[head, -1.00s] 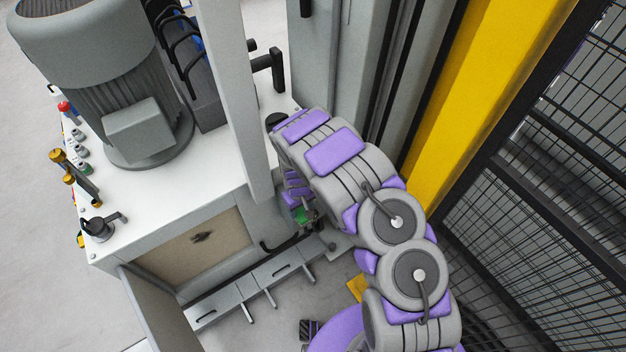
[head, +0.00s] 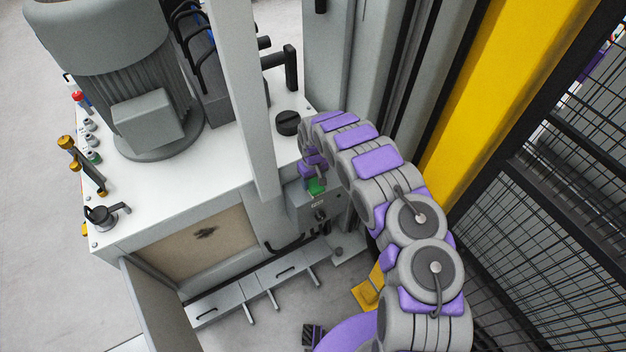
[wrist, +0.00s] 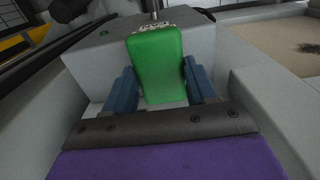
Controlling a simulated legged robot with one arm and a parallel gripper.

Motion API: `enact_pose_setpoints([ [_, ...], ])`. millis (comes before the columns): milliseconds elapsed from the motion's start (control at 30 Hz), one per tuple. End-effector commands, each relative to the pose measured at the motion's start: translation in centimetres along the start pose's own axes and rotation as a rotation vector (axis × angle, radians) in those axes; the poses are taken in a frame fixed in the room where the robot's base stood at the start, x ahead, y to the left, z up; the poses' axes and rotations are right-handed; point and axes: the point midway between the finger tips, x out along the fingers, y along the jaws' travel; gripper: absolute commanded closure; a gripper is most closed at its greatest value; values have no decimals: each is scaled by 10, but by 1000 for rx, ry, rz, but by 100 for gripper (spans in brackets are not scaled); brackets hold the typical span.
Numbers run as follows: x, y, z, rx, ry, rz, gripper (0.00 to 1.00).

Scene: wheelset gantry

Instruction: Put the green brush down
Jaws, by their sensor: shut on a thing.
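The green brush (wrist: 156,62) is a green block between the two blue fingers of my gripper (wrist: 160,88) in the wrist view. My gripper is shut on it. In the head view the green brush (head: 316,187) shows as a small green patch below the end of my arm, just above a grey box (head: 322,212) on the side of the machine. In the wrist view the grey box (wrist: 95,60) lies behind and below the brush. I cannot tell whether the brush touches the box. The brush's underside is hidden.
The white-topped machine cabinet (head: 190,185) with a grey motor (head: 150,110) stands at left. A grey upright post (head: 240,100) rises beside my arm. A yellow column (head: 495,90) and black mesh fence (head: 560,220) are at right. Open floor shows at far left.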

Motion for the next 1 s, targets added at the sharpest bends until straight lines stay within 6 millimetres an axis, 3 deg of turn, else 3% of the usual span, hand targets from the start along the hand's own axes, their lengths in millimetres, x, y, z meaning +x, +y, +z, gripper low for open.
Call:
enact_pose_setpoints([
  [200,3,9,-23,-3,5,2,79],
  [567,4,20,-30,1,3,3,79],
  [800,39,18,-28,0,-2,1,79],
  [1000,38,17,-30,-1,-1,4,79],
])
